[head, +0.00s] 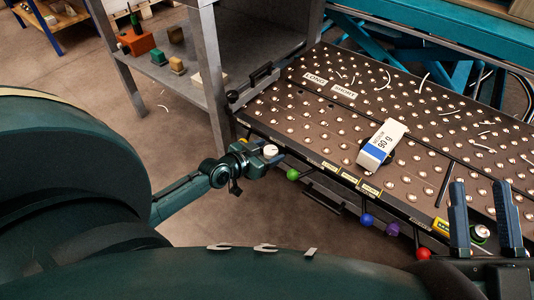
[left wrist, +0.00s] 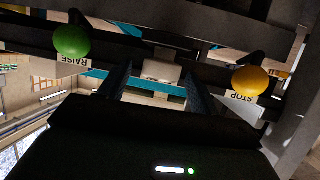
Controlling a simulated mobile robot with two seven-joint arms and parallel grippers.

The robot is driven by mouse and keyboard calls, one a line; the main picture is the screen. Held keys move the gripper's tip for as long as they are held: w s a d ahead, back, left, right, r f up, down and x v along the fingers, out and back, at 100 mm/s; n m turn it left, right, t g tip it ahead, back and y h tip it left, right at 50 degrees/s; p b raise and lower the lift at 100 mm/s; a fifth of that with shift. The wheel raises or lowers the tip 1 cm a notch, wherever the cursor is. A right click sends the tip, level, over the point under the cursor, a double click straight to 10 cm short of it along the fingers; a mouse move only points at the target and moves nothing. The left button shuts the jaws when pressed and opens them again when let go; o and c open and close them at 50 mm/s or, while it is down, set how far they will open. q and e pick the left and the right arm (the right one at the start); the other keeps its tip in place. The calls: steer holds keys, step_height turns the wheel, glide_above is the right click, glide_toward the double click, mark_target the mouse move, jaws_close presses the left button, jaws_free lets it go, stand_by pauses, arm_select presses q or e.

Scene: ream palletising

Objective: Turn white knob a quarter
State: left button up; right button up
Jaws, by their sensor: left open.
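The white knob (head: 270,150) sits at the table's near left edge, just left of a green ball knob (head: 293,174). My left gripper (head: 264,154) is at the white knob, open; in the head view I cannot tell whether a finger touches it. In the left wrist view the pale knob (left wrist: 160,72) shows between the two spread fingers (left wrist: 158,90), at their far end. My right gripper (head: 483,216) is open, fingers pointing up in the picture, over the table's near right edge, well away from the white knob.
The green knob, marked RAISE (left wrist: 72,41), and a yellow knob, marked STOP (left wrist: 250,80), flank the white one. Blue (head: 366,219), purple (head: 392,229) and red (head: 423,253) knobs follow along the edge. A white-and-blue ream (head: 382,144) lies on the ball table. A grey shelf (head: 208,70) stands behind.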

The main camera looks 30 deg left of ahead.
arm_select(q)
steer(key=shift+c, duration=0.4)
steer(key=c, duration=0.9)
steer(key=shift+r+p, duration=0.2)
steer(key=shift+p, duration=0.35)
steer(key=shift+r+n+y+p, duration=0.2)
steer(key=shift+n+y+p, duration=0.35)
steer(key=shift+p, duration=0.7)
steer(key=shift+f+y+p, duration=0.2)
steer(key=shift+y+p, duration=0.05)
steer(key=shift+p, duration=0.25)
steer(key=shift+f+n, duration=0.15)
steer(key=shift+n, duration=0.1)
arm_select(e)
steer(key=f+m+h, duration=0.1)
steer(key=s+f+m+g+h, duration=0.1)
steer(key=f, duration=0.1)
steer(key=shift+f+g+h, duration=0.15)
steer(key=shift+g+h, duration=0.15)
arm_select(q)
steer(key=o, duration=1)
steer(key=shift+d, duration=0.1)
